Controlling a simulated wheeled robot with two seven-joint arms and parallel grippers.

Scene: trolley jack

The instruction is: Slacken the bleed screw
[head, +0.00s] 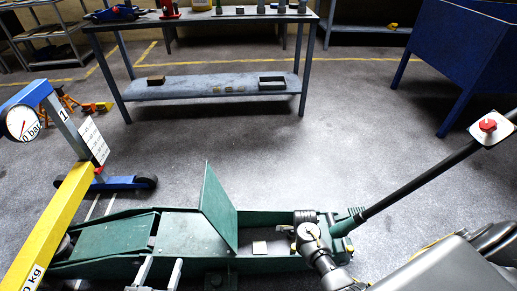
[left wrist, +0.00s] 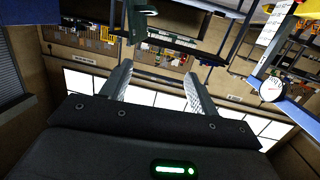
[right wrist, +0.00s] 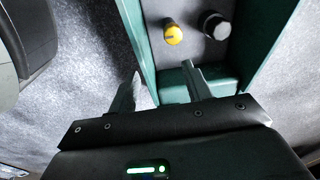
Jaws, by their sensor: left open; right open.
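The green trolley jack (head: 190,235) lies along the floor, with a raised green plate (head: 220,208) and a black handle (head: 420,182) rising right. In the right wrist view a yellow knob (right wrist: 172,33) and a black knob (right wrist: 215,25) stand inside its green channel (right wrist: 137,45). I cannot tell which is the bleed screw. My right gripper (right wrist: 162,70) is open and empty, below the knobs in the picture, one finger over the channel, the other over the floor. My left gripper (head: 158,272) is open and empty at the jack's near side, also in the left wrist view (left wrist: 158,68).
A yellow and blue post with a dial gauge (head: 22,122) stands at the left. A red button (head: 488,125) sits on a plate at the handle's upper end. A workbench (head: 200,20) and blue cabinet (head: 460,55) stand behind. The floor between is clear.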

